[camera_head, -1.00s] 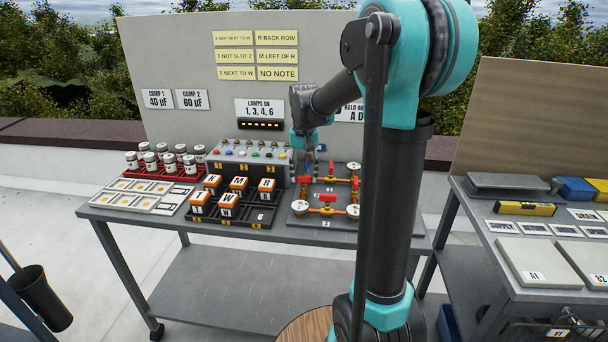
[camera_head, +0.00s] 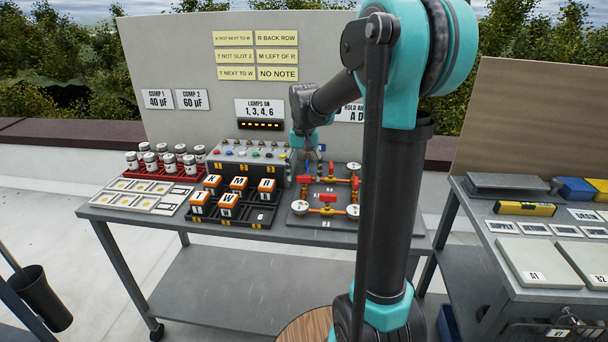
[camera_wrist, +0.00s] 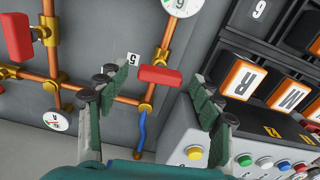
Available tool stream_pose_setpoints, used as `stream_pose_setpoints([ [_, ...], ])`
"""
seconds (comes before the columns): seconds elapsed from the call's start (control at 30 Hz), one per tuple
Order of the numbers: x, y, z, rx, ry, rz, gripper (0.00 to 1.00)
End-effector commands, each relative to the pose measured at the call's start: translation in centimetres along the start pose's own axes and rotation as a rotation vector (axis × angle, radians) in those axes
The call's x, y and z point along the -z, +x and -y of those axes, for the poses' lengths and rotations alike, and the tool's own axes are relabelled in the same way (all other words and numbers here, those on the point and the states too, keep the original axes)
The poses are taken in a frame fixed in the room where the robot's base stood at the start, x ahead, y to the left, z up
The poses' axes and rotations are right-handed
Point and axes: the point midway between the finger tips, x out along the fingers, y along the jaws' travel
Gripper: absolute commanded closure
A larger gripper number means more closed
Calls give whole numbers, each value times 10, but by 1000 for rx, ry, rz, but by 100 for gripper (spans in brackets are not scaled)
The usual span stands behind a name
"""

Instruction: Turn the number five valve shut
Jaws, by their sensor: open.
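The number five valve's red handle (camera_wrist: 160,76) is in the wrist view, beside the small label 5 (camera_wrist: 133,58). It looks crosswise to its copper pipe (camera_wrist: 168,35). My gripper (camera_wrist: 165,97) is open, with one finger to each side of the handle; neither finger visibly touches it. In the head view, my gripper (camera_head: 313,170) hangs over the left side of the valve board (camera_head: 297,218). A red handle (camera_head: 304,179) shows just below it there. The fingertips are small and hard to make out in that view.
A button panel (camera_wrist: 180,133) stands close to my right finger in the wrist view. Another red handle (camera_wrist: 18,37) and a gauge marked A (camera_wrist: 58,121) lie to the left. Lettered orange blocks (camera_head: 228,205) sit in a black rack.

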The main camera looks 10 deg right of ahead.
Motion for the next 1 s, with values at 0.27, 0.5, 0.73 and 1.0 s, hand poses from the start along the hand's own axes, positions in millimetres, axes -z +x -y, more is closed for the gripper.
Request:
stream_pose_setpoints([
  [0.27, 0, -28, 0, 0, 0, 0, 34],
  [0.5, 0, -78, 0, 0, 0, 0, 34],
  [0.73, 0, -111, 0, 0, 0, 0, 34],
  [1.0, 0, -120, 0, 0, 0, 0, 34],
])
